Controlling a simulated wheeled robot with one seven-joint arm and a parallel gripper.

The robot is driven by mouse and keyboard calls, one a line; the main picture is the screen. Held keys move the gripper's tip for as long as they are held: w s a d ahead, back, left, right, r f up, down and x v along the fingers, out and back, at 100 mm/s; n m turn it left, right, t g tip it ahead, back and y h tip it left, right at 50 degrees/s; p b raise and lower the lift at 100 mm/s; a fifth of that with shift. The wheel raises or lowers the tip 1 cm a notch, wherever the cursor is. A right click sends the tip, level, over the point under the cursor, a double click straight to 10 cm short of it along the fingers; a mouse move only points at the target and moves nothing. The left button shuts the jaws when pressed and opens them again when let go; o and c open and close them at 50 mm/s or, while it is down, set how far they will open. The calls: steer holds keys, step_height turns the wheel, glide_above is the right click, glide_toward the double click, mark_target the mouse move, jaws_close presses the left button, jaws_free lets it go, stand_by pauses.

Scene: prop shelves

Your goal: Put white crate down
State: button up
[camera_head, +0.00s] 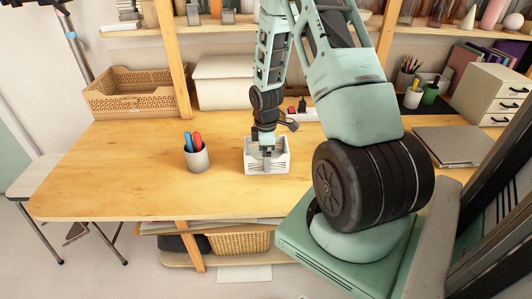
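The white crate (267,166) is on or just above the wooden desk, near the middle of its front part; I cannot tell whether it touches the desk. It looks small, upright and slatted. My gripper (267,150) points down at the crate from above, with its fingertips at or inside the crate. The fingers are small and partly hidden, so I cannot tell whether they are shut on a wall of it.
A cup with pens (197,157) stands left of the crate. A woven basket (130,98) and a white box (222,88) stand behind. A grey laptop-like slab (452,146) lies at right. The desk's (110,175) left part is clear.

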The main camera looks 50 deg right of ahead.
steer(key=shift+r, duration=0.15)
step_height(320, 180, up, 12)
steer(key=w+a+r, duration=0.1)
steer(key=a+r, duration=0.1)
steer(key=a, duration=0.5)
steer(key=w+a+r, duration=0.1)
steer(key=a+r, duration=0.1)
steer(key=a, duration=0.4)
steer(key=s+a+r, duration=0.2)
steer(key=s+a, duration=0.2)
steer(key=a, duration=0.6)
steer(key=s+a+r, duration=0.2)
steer(key=s+a, duration=0.2)
steer(key=a, duration=0.7)
steer(key=s+a+r, duration=0.1)
steer(key=s+a, duration=0.5)
steer(key=s, duration=0.5)
steer(key=shift+a+r+y, duration=0.3)
steer(key=shift+r, duration=0.05)
